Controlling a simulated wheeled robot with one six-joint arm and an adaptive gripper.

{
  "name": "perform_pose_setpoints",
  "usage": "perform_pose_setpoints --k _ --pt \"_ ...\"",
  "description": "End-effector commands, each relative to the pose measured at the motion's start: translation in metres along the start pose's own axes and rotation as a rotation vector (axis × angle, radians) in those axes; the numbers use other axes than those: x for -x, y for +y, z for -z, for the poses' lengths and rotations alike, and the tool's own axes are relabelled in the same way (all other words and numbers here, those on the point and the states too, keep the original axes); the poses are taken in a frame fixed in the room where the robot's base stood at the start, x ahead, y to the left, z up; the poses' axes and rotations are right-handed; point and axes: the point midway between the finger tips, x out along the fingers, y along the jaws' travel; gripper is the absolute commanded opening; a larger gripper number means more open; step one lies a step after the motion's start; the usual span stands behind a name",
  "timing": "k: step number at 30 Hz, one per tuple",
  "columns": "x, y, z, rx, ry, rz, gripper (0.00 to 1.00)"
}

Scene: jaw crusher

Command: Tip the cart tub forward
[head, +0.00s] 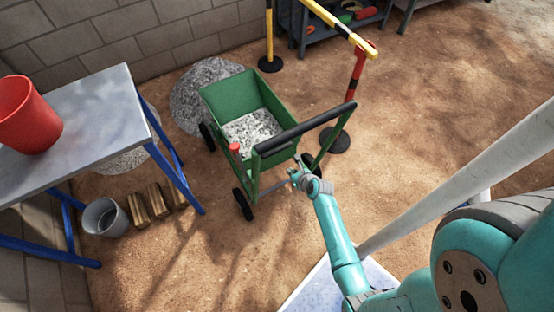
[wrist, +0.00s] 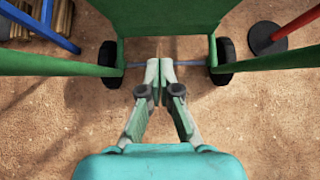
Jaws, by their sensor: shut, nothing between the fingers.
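The green cart tub (head: 243,92) sits level on its wheeled frame in the head view, with grey crushed stone (head: 251,132) in it. A black handle bar (head: 305,128) spans the cart's near side, and a red knob (head: 234,148) stands at the near left corner. My gripper (head: 299,169) is at the cart's near side, below the handle. In the wrist view my gripper (wrist: 160,66) is shut and empty, its tips in front of the axle between two black wheels (wrist: 224,62), under the tub's rear wall (wrist: 165,18). I cannot tell whether the tips touch the axle.
A blue-legged table (head: 95,105) with a red bucket (head: 27,115) stands left. A grey bucket (head: 106,217) and wood blocks (head: 157,201) lie below it. Gravel (head: 192,98) is heaped behind the cart. A red-and-black post (head: 357,85) stands close right. Open dirt lies in front.

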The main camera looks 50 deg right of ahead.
Motion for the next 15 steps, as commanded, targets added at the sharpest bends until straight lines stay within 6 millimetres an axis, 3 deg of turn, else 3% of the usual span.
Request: perform_pose_setpoints --k 5,15 --pt "-0.015 -0.001 -0.001 -0.005 0.0 -0.001 0.0" --pt "-0.065 -0.001 -0.001 -0.002 0.0 0.0 0.0"
